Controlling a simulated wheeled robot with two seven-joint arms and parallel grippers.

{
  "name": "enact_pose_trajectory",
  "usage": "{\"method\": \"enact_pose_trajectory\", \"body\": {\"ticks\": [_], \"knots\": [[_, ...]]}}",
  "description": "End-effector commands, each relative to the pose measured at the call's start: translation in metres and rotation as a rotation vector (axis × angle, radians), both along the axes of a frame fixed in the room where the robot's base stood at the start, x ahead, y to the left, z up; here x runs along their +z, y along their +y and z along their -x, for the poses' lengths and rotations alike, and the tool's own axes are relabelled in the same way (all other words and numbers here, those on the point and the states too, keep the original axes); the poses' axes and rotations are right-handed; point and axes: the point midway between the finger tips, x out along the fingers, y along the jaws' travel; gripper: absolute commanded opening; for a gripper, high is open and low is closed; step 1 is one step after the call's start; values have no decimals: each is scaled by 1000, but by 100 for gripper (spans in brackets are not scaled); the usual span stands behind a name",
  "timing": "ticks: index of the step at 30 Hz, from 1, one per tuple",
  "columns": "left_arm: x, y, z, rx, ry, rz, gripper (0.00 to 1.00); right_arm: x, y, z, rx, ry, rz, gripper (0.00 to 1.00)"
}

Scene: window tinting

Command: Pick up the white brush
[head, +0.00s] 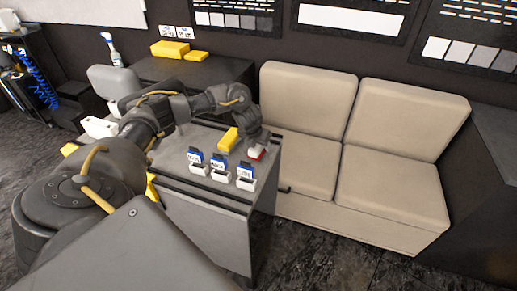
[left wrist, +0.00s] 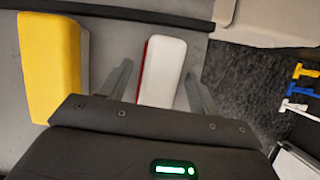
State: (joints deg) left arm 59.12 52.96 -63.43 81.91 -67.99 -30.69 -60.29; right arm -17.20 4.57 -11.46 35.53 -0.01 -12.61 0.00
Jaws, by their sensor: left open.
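A white block-shaped object with a red edge, which I take for the white brush (left wrist: 163,66), lies on the grey table top. In the head view it shows small near the table's right edge (head: 256,154), partly covered by my gripper. My left gripper (head: 256,146) is just above it and pointing down. In the left wrist view my left gripper (left wrist: 160,90) is open, with one finger on each side of the brush. Contact cannot be made out. My right gripper is out of view.
A yellow block (left wrist: 49,62) lies left of the brush, also in the head view (head: 228,139). White holders with blue-and-dark cards (head: 218,172) stand along the table's front. A beige sofa (head: 345,150) stands right of the table. A spray bottle (head: 113,50) stands farther back.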

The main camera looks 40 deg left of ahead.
Motion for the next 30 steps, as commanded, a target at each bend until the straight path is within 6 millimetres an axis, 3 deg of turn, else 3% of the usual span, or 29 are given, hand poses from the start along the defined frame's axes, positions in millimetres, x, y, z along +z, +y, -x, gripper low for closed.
{"method": "enact_pose_trajectory", "body": {"ticks": [18, 27, 30], "knots": [[-4, 0, 0, 0, 0, 0, 62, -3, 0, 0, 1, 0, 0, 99], [-4, 0, 0, 0, 0, 0, 23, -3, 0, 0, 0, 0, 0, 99], [-4, 0, 0, 0, 0, 0, 21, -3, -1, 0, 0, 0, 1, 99]]}}
